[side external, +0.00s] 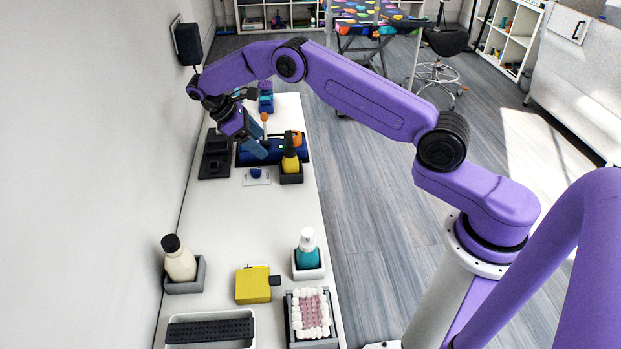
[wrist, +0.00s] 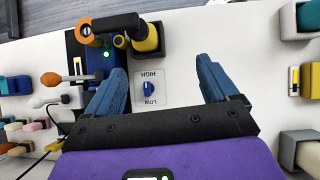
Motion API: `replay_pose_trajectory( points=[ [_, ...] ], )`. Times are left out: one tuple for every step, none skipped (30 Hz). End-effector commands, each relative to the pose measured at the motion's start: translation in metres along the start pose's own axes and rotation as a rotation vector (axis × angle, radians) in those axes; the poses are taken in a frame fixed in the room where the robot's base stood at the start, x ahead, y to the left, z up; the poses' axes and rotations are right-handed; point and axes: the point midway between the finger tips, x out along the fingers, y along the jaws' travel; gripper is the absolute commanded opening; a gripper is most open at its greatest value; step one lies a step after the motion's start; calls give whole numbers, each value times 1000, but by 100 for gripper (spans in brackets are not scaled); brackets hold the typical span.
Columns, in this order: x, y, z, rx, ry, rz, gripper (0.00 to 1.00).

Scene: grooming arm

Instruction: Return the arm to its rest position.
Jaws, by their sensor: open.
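My purple arm reaches over the white counter (side external: 230,225) in the side external view. My gripper (side external: 262,152) points down near the blue device at the counter's far part. In the wrist view my gripper (wrist: 168,75) has its two blue fingers wide apart with nothing between them. Beyond the fingers lies a white plate with a blue knob (wrist: 150,89) marked HIGH and LOW. The knob plate also shows in the side external view (side external: 256,176), just below the fingers in the picture. I cannot tell the exact height of the fingers above the counter.
A yellow bottle (side external: 290,160) in a dark holder stands close right of my gripper. A cream bottle (side external: 179,260), a teal bottle (side external: 307,250), a yellow block (side external: 253,285) and trays occupy the near counter. A wall runs along the left. The counter's middle is clear.

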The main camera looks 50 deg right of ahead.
Motion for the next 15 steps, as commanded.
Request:
replay_pose_trajectory(
  points=[
    [-17,-13,4,-11,29,20,87],
    [-25,-20,5,-17,47,29,87],
    [-35,-31,8,-23,68,41,87],
    [-42,-40,11,-30,85,50,87],
    [-49,-49,14,-34,102,57,87],
    [-57,-61,18,-42,124,68,87],
    [-62,-70,22,-47,141,74,87],
    [-68,-80,26,-53,157,79,87],
    [-74,-92,32,-60,181,88,87],
    [-78,-102,37,-66,196,93,87],
    [-82,-113,42,-73,214,97,87],
    [-86,-126,50,-79,235,103,87],
    [-88,-136,56,-86,253,107,87],
    [-90,-146,63,-91,269,109,87],
    [-92,-159,72,-100,290,113,87]
  ],
)
